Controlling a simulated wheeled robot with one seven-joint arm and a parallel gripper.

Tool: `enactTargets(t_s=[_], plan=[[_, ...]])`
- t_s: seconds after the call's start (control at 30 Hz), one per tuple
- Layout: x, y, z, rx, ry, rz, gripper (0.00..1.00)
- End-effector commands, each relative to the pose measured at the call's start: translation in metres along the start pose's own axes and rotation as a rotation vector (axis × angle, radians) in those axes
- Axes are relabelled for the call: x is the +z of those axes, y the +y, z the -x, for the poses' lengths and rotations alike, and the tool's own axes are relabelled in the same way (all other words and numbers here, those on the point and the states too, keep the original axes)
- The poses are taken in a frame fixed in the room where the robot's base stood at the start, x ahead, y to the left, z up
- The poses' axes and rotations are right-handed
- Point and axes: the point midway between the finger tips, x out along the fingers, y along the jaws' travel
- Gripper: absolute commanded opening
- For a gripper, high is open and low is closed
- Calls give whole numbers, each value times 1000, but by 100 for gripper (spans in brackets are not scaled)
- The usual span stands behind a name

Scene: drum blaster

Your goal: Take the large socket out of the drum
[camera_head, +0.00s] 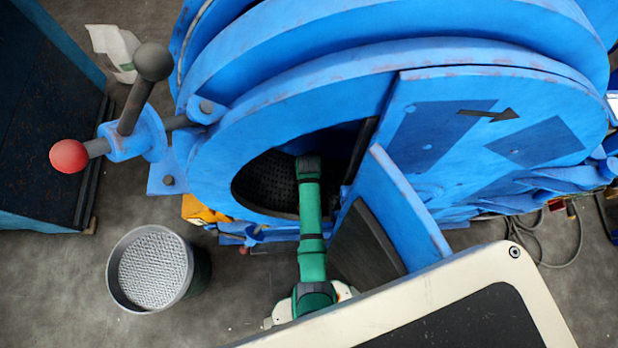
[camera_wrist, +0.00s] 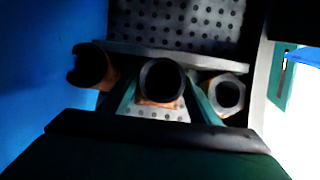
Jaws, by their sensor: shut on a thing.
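The blue drum (camera_head: 290,100) stands open at its front, and its dark perforated inside (camera_head: 268,180) shows in the head view. My arm reaches into the opening, and my gripper is hidden there in that view. In the wrist view my gripper (camera_wrist: 162,98) has its two green fingers on either side of a round, hollow part, which looks like the large socket (camera_wrist: 162,101). The gripper is shut on it. A notched cylindrical part (camera_wrist: 103,78) lies to its left and a hex-shaped ring (camera_wrist: 240,95) to its right. Their lower parts are hidden.
The open blue door (camera_head: 408,205) stands right of my arm. A round bin (camera_head: 187,275) with a perforated bottom stands on the floor at left. A lever with a red knob (camera_head: 68,156) juts out left of the drum. A dark cabinet (camera_head: 40,120) is far left.

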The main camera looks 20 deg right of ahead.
Motion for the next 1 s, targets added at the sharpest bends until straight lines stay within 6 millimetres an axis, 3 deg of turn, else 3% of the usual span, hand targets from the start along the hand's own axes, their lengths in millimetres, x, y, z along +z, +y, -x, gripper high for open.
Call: enactTargets(t_s=[0.27,0.7,1.0], plan=[[0,6,17,7,0,0,0],[0,18,84,7,0,0,0],[0,20,100,4,0,0,0]])
